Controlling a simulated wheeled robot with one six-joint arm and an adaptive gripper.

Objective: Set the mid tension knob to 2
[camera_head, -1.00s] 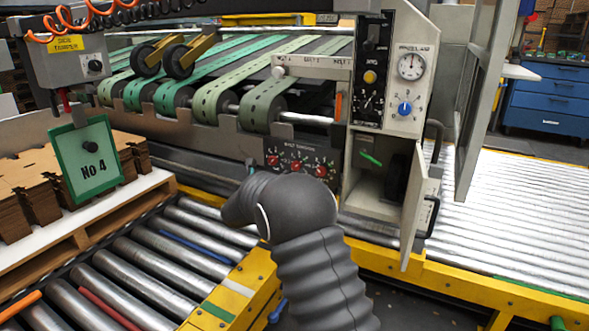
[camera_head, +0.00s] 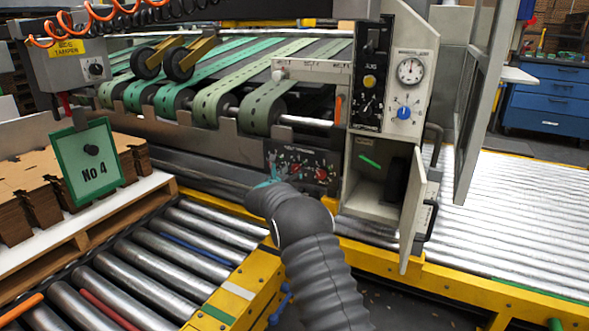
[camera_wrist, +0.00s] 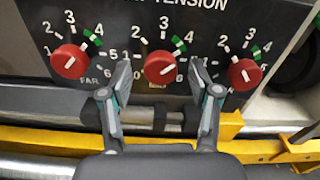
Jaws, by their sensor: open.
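The mid tension knob (camera_wrist: 160,67) is the red middle one of three on a dark panel headed TENSION. Its dial numbers curve around it, with a green mark near 4. A pale pointer line seems to face right; the exact number is unclear. My gripper (camera_wrist: 160,72) is open, its fingertips on either side of the mid knob in the picture. I cannot tell whether they touch it. In the head view my gripper (camera_head: 272,180) is mostly hidden behind my wrist, low in front of the tension panel (camera_head: 318,160).
The left knob (camera_wrist: 70,61) and right knob (camera_wrist: 244,74) flank the fingers closely. A yellow rail (camera_wrist: 60,137) runs below the panel. In the head view an open cabinet door (camera_head: 413,210) stands right of the panel, and rollers (camera_head: 150,260) lie to the left.

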